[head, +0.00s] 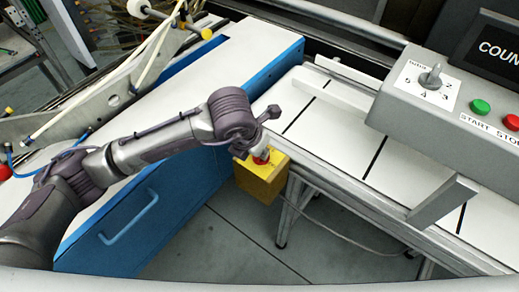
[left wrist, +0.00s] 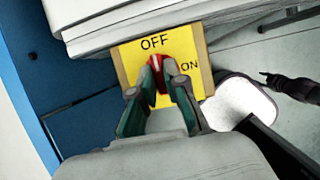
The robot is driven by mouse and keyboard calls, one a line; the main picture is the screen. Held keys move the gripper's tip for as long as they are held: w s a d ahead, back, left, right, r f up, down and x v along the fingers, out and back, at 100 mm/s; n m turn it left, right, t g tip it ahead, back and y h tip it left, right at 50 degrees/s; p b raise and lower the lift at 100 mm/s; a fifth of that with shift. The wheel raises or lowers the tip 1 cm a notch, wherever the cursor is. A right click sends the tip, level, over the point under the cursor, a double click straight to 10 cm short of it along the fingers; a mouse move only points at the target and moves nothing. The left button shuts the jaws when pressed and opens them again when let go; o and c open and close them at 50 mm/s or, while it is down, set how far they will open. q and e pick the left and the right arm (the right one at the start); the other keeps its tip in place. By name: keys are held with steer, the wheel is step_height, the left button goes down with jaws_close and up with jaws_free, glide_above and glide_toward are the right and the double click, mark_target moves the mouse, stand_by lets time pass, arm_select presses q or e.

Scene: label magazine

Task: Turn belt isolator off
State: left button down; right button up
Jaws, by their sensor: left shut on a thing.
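The belt isolator is a yellow box (head: 262,180) below the near end of the conveyor, beside the blue cabinet. Its yellow face (left wrist: 200,52) carries the words OFF at the top and ON at the right in the left wrist view. The red knob (head: 261,159) sits on this face, and it also shows in the left wrist view (left wrist: 154,63). My left gripper (left wrist: 157,78) is shut on the red knob, one finger on each side. The fingers hide much of the knob; its visible end lies just below the word OFF. My right gripper is in neither view.
The blue cabinet (head: 125,225) with a light handle stands left of the isolator. The white conveyor (head: 330,130) runs to the right above it. A grey control panel (head: 415,100) has a dial, a green button (head: 480,107) and a red button. The floor in front is clear.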

arm_select(q)
steer(key=shift+w+r, duration=0.1)
steer(key=c, duration=1.2)
jaws_free()
steer(key=v, duration=1.2)
